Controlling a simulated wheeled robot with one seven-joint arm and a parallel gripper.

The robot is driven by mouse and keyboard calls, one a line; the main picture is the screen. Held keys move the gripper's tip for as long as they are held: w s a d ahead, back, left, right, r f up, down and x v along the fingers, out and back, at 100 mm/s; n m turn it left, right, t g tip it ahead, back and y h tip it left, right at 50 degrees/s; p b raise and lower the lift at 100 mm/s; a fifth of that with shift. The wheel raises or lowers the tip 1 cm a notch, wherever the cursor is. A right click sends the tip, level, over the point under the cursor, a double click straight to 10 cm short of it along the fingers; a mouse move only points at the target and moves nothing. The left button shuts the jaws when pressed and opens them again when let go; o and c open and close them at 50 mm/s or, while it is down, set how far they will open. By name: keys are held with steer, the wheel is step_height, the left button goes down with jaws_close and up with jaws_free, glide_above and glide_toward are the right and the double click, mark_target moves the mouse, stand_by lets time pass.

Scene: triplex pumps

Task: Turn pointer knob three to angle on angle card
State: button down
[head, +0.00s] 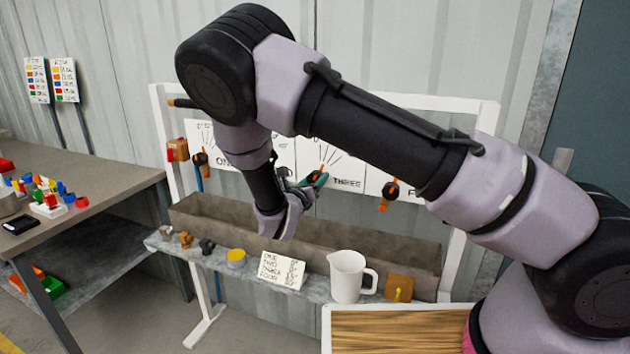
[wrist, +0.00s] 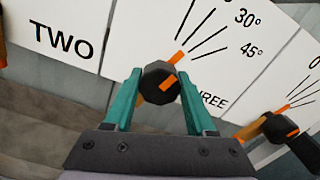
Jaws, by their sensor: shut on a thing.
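Pointer knob three (wrist: 158,72) is a dark round knob with an orange mark on its face and an orange tip sticking out to its upper right. It sits on the white dial panel marked THREE (wrist: 215,55), with lines at 30° and 45°. My gripper (wrist: 160,80) has its teal fingers on either side of the knob and is shut on it. In the head view, my gripper (head: 312,183) is at the panel, and my wrist hides part of it. The angle card (head: 283,269) leans on the front ledge; its writing is too small to read surely.
Another knob with orange parts (head: 390,191) is on the panel to the right, and one (head: 200,158) to the left. A trough (head: 370,245) runs below. A cluttered table (head: 110,195) is at left.

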steer(key=shift+n, duration=0.5)
steer(key=shift+c, duration=1.1)
jaws_free()
steer(key=v, duration=1)
steer(key=shift+s, duration=0.4)
steer(key=shift+a, duration=0.15)
